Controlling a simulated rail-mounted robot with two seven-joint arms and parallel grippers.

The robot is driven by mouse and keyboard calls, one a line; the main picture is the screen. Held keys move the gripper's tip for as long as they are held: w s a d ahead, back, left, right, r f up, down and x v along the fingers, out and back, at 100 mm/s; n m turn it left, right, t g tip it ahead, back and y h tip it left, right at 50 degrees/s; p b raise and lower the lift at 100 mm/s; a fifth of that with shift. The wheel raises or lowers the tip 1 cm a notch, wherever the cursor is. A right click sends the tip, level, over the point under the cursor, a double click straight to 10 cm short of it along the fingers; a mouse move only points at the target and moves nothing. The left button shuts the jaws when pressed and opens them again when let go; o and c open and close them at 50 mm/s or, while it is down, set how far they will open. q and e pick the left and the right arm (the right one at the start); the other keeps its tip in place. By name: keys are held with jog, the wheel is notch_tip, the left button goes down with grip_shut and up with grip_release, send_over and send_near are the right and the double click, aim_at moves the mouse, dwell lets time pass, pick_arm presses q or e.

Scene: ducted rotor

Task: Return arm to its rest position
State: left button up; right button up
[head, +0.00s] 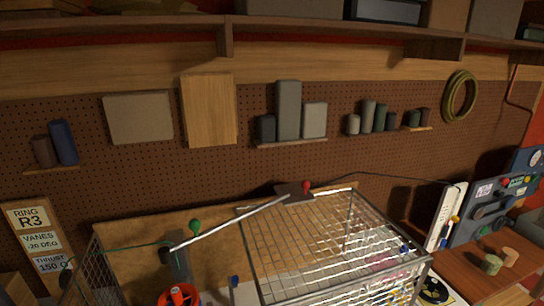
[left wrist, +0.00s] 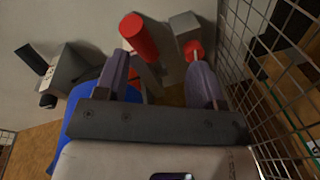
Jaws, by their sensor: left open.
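My left gripper (left wrist: 158,58) shows in the left wrist view with its two purple-grey fingers spread apart. A red cylinder (left wrist: 138,37) stands beyond the left fingertip. A grey block (left wrist: 185,24) with a red round part (left wrist: 193,50) is beyond the right fingertip. I cannot tell whether the fingers touch either of them. Nothing is clearly held between the fingers. I cannot make out either gripper in the head view, and my right gripper is in neither view.
A wire mesh cage (head: 330,240) fills the lower middle, and mesh (left wrist: 262,85) runs close to the gripper's right. A pale rod (head: 230,222) slants left of the cage. A control panel (head: 490,205) stands at right. A pegboard wall (head: 340,160) with shelves is behind.

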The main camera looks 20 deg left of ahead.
pick_arm(q)
jog(key=s+d+r+m+t+p, duration=0.1)
jog(key=s+d+m+t+p, duration=0.15)
jog(key=s+d, duration=1.35)
jog(key=s+d+r+h+p, duration=0.2)
jog(key=s+d+r, duration=0.7)
jog(key=d, duration=0.3)
jog(key=shift+s+r+t+p, duration=0.2)
jog(key=shift+r+t+p, duration=0.2)
jog(key=shift+t, duration=0.05)
jog(key=shift+m, duration=0.25)
